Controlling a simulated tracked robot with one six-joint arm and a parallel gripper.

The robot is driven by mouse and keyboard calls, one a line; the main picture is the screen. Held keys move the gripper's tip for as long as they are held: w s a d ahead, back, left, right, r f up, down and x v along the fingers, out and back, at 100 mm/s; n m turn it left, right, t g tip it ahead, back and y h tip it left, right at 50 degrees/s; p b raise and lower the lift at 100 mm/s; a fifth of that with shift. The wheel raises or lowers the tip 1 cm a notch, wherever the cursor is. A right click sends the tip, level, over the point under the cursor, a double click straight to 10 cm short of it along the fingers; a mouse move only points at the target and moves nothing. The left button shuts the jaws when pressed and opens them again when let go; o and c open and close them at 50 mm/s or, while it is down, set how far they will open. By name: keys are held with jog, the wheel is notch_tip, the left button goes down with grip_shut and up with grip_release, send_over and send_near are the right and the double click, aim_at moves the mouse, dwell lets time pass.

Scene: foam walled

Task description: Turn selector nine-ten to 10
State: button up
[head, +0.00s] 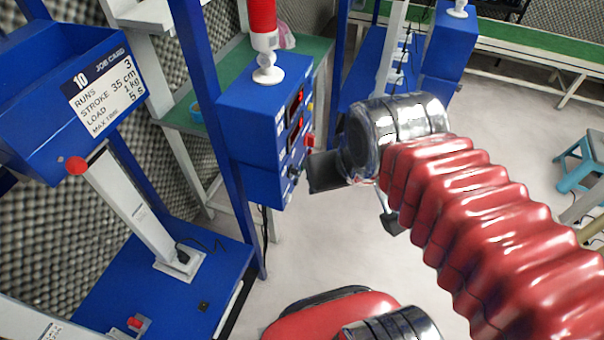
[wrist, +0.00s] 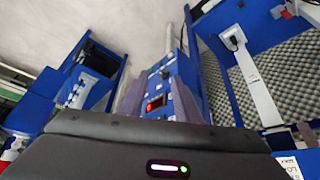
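A blue control box (head: 262,125) with red lit displays stands left of centre in the head view, its control face turned right. A small dark knob (head: 293,172) sits low on that face; I cannot read its markings or tell its setting. In the wrist view the box's face shows upside down with a red display (wrist: 156,103) and small dark knobs (wrist: 165,74). My gripper (wrist: 158,95) appears open, with a grey finger on each side of the box in that view and nothing between them. In the head view its dark finger (head: 325,171) is close to the box's lower right; contact cannot be told.
A job card (head: 103,88) hangs on a blue bin at the left. A blue bench (head: 150,275) carries a white column. Pale floor (head: 330,250) is clear below my gripper.

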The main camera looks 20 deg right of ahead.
jog(key=d+f+m+g, duration=0.4)
jog(key=d+f, duration=0.3)
jog(key=f, duration=0.3)
notch_tip(320, 180, down, 14)
jog(key=m+g+y, duration=0.1)
jog(key=m+y, duration=0.9)
jog(key=y, duration=0.1)
jog(key=w+d+r+m+t+y, duration=0.3)
jog(key=w+d+m+t, duration=0.1)
jog(key=w+t, duration=0.6)
jog(key=shift+w+d+m, duration=0.15)
jog(key=shift+w+m, duration=0.05)
jog(key=shift+m, duration=0.3)
jog(key=shift+y, duration=0.3)
